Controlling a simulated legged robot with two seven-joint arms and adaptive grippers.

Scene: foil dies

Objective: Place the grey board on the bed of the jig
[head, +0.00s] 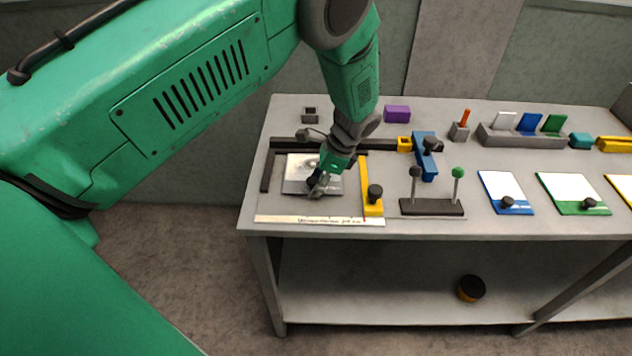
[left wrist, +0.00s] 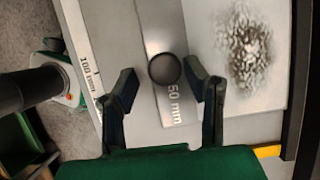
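The grey board (head: 297,185) lies inside the jig at the left end of the bench. In the left wrist view its grey strip (left wrist: 158,35) carries a round dark knob (left wrist: 165,70) and the mark "50 mm". A pale sheet with a mottled patch (left wrist: 248,45) lies beside the strip. My left gripper (head: 318,188) is over the board's front part. In the left wrist view its two fingers (left wrist: 163,88) stand apart on either side of the knob, with gaps visible. In the head view the gripper hides the knob. My right gripper is not in view.
Dark fences (head: 266,170) edge the jig at left and back, a yellow bar (head: 366,185) with a knob at right, and a ruler (head: 320,220) in front. To the right stand a dark pin stand (head: 432,207), a blue board (head: 505,190) and a green board (head: 573,193).

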